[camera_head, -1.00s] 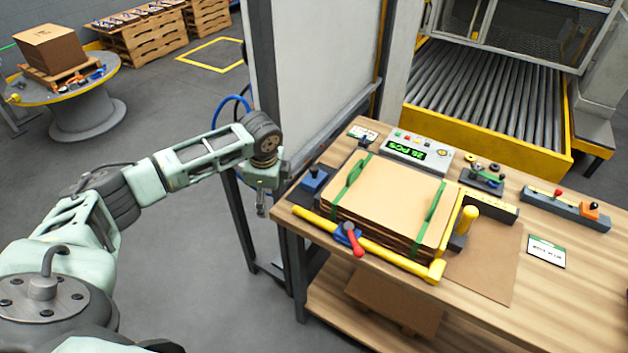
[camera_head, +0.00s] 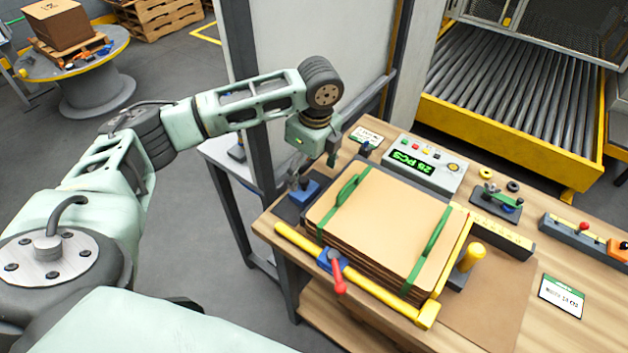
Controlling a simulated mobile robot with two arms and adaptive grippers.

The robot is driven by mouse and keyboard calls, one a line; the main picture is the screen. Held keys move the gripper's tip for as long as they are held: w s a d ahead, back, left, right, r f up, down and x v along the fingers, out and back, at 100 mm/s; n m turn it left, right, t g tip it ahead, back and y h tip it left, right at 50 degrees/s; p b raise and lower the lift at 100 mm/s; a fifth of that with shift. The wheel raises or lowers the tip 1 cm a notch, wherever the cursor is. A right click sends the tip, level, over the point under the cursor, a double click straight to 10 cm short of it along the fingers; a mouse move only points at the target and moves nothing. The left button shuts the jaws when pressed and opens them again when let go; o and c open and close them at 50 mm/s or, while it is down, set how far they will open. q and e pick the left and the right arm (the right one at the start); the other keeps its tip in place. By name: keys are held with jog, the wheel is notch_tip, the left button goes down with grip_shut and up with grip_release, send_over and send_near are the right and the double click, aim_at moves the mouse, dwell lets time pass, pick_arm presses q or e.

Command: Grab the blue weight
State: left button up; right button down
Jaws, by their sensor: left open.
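The blue weight (camera_head: 306,194), a small blue block with a dark knob on top, sits on the table's left side, just left of the cardboard stack (camera_head: 385,225). My left gripper (camera_head: 319,162) is open and points down, a little above and behind the weight in the head view. One fingertip shows clearly, to the right above the weight; the other is hard to make out. I cannot tell whether a finger touches the knob. My right gripper is not in view.
Green straps (camera_head: 434,236) cross the stack. A yellow bar (camera_head: 375,283) with a red-handled blue clamp (camera_head: 334,264) runs along its front. A counter box (camera_head: 426,166) stands behind it. A dark upright post (camera_head: 250,130) and a pale panel (camera_head: 305,45) stand near my left arm.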

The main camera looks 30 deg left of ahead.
aim_at(305, 189)
pick_arm(q)
jog(key=shift+f, duration=0.5)
jog(key=shift+s+a+f+p, duration=0.2)
jog(key=shift+s+f, duration=0.05)
jog(key=shift+f, duration=0.3)
jog(key=shift+s+a+f+p, duration=0.15)
jog(key=shift+s+f, duration=0.1)
jog(key=shift+f, duration=0.3)
jog(key=f, duration=0.3)
jog(key=shift+w+a+f+p, duration=0.2)
jog(key=shift+w+f+p, duration=0.1)
jog(key=shift+w+f, duration=0.1)
jog(key=shift+f, duration=0.2)
jog(key=shift+s, duration=0.1)
jog(key=c, duration=2)
jog(key=shift+r, duration=0.1)
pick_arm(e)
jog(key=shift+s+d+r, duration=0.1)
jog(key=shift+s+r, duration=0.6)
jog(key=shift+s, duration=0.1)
